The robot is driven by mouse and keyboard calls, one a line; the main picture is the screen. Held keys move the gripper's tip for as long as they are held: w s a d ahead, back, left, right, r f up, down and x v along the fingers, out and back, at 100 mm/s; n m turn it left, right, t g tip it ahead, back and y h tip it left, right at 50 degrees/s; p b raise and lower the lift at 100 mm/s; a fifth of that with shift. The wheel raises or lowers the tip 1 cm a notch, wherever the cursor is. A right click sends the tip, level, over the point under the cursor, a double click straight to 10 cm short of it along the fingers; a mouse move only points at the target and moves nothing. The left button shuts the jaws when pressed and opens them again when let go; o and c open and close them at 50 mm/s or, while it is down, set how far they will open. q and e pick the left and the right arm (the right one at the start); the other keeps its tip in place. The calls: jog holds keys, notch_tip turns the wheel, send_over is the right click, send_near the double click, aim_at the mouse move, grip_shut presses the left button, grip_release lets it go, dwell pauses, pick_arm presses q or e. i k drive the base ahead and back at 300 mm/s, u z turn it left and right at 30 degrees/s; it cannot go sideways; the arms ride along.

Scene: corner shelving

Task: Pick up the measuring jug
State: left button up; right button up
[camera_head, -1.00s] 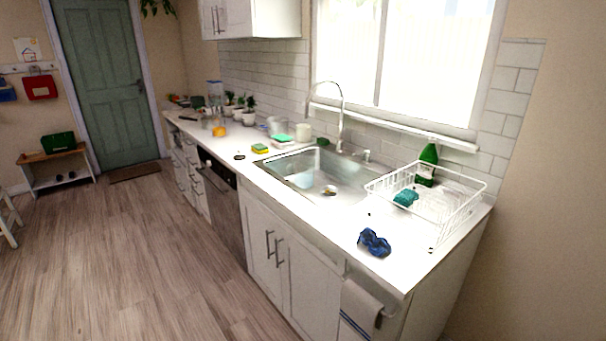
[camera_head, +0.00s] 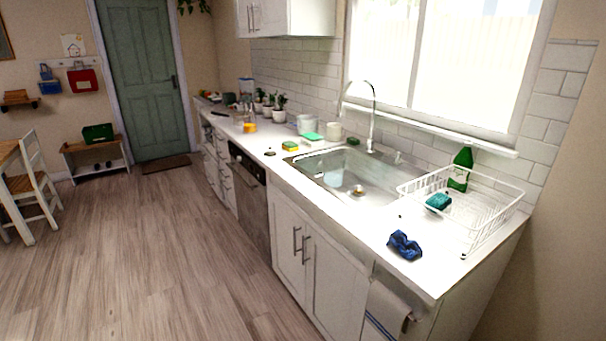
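I cannot pick out the measuring jug for certain. A pale, translucent container (camera_head: 305,124) stands on the counter behind the sink's far end and may be it, but it is too small to tell. A cream mug-like pot (camera_head: 334,131) stands beside it, and a green item (camera_head: 312,137) lies in front. A clear vessel with a blue top (camera_head: 245,88) stands farther down the counter. Neither of my grippers is in view.
The sink (camera_head: 355,174) and a white dish rack (camera_head: 470,205) with a green bottle (camera_head: 461,168) take up the near counter. A blue cloth (camera_head: 404,245) lies in front. A white chair (camera_head: 40,185) stands at left. The wooden floor (camera_head: 150,250) before the cabinets is clear.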

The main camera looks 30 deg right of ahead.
aim_at(333, 164)
jog(key=i, duration=3.8)
jog(key=z, duration=2.25)
